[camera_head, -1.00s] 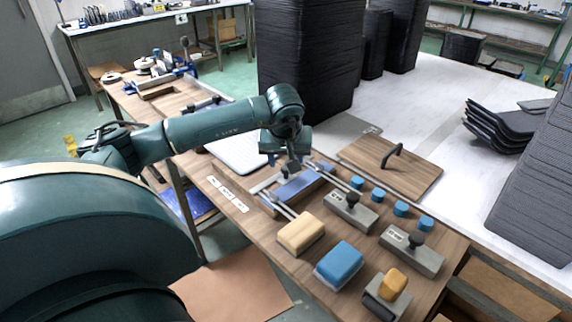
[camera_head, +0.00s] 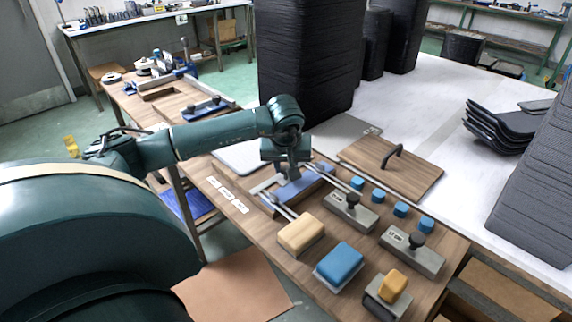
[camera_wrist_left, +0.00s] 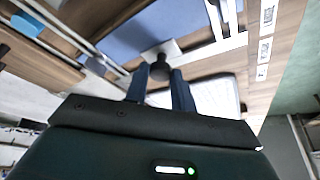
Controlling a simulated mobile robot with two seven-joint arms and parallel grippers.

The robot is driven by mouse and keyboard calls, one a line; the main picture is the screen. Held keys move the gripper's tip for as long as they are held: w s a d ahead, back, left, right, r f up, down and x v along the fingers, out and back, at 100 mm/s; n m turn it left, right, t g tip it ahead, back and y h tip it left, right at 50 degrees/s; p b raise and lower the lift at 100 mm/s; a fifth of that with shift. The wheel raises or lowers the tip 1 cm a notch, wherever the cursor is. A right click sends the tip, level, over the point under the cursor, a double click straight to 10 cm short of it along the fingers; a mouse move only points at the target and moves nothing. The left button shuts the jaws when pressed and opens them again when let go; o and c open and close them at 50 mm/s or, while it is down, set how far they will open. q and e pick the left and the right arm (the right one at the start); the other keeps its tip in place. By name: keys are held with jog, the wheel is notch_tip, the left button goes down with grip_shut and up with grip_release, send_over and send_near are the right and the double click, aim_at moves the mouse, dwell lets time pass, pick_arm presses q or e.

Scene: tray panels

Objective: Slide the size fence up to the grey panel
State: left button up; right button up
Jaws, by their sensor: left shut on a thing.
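The size fence is a light grey bar (camera_head: 266,184) lying across the two metal rails on the wooden bench. In the left wrist view the fence (camera_wrist_left: 205,50) carries a dark round knob (camera_wrist_left: 160,68). My left gripper (camera_wrist_left: 160,82) is shut on that knob; in the head view the gripper (camera_head: 293,174) hides it. The panel between the rails (camera_head: 298,188) looks blue-grey. It lies beside the fence in the left wrist view (camera_wrist_left: 135,32), and whether they touch is not clear. My right gripper is not in view.
Grey blocks with black knobs (camera_head: 350,212), blue cylinders (camera_head: 400,209), a tan block (camera_head: 301,235) and a blue block (camera_head: 339,264) stand nearby. A wooden board with a black handle (camera_head: 391,168) lies to the right. White labels (camera_head: 226,194) line the bench's left edge.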

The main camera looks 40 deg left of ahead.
pick_arm(q)
grip_shut()
jog(key=a, duration=0.4)
jog(key=a+b, duration=0.1)
jog(key=a, duration=0.1)
jog(key=shift+w+a, duration=0.3)
jog(key=o, duration=0.8)
grip_release()
jog(key=shift+c, duration=0.2)
jog(key=shift+o, duration=0.3)
jog(key=v, duration=1.3)
jog(key=shift+p, duration=0.4)
